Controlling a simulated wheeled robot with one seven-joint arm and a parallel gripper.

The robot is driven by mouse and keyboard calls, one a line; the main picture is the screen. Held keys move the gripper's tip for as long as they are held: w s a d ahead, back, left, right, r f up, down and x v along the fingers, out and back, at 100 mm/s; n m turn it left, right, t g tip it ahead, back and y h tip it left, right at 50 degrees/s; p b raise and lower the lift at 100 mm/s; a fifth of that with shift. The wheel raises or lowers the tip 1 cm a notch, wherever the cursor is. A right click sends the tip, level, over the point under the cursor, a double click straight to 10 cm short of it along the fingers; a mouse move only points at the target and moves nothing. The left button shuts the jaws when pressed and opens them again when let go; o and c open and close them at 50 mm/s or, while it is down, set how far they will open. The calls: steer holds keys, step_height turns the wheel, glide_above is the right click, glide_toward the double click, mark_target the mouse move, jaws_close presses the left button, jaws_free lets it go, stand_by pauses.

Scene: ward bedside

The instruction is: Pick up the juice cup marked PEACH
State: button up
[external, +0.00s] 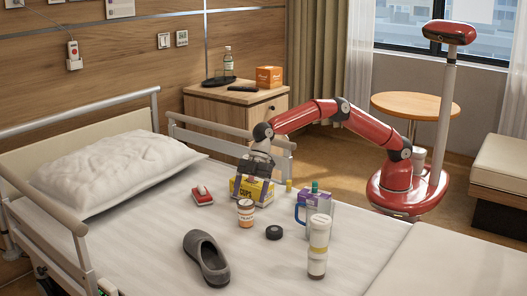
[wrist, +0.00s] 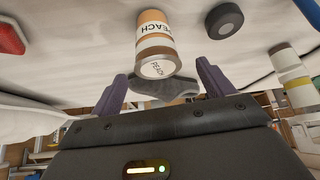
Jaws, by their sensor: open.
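The juice cup marked PEACH (external: 246,213) stands upright on the bed, with an orange-brown body, white label and pale lid. In the wrist view the cup (wrist: 153,35) appears upside down, its label and lid marking readable. My gripper (wrist: 162,71) is open, with its two purple fingers apart and the cup's lid showing between them in the picture. Nothing is held.

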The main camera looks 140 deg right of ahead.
mark_target(246, 202)
steer(key=x, duration=0.4)
steer(key=shift+w+d+f+p, duration=0.1)
steer(key=shift+w+d+p, duration=0.1)
steer(key=shift+p, duration=0.1)
steer(key=shift+c, duration=0.2)
